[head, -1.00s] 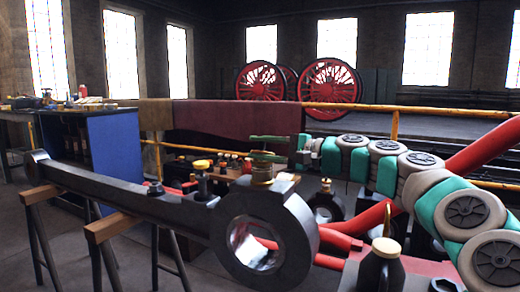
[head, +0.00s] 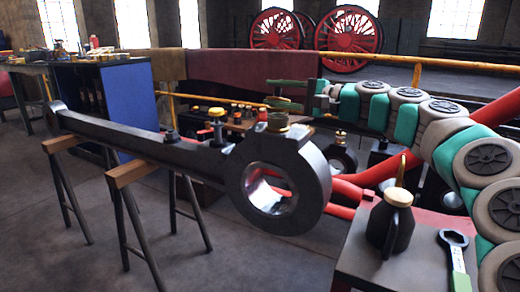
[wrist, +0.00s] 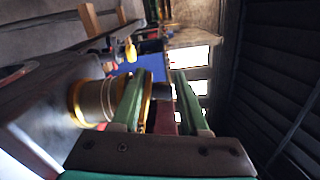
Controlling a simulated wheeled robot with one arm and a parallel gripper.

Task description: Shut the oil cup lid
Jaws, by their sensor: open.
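The oil cup (head: 278,121) is a brass cup on top of the dark rod's big round end (head: 318,190). In the wrist view the cup (wrist: 92,101) lies on the left, outside the left-hand green finger. My gripper (head: 266,93) reaches in from the right, with its two green fingers one above the other over the cup. The lower finger overlaps the cup's top, and I cannot tell if it touches. In the wrist view my gripper (wrist: 158,88) is open. A curved gold edge shows between the fingers, partly hidden; it may be the lid. The lid's angle is unclear.
A yellow-topped fitting (head: 217,115) stands on the rod left of the cup. A black oil can (head: 397,220) and a green-handled spanner (head: 457,262) rest on a stand at front right. Trestles (head: 130,172) carry the rod. A yellow rail (head: 440,62) runs behind.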

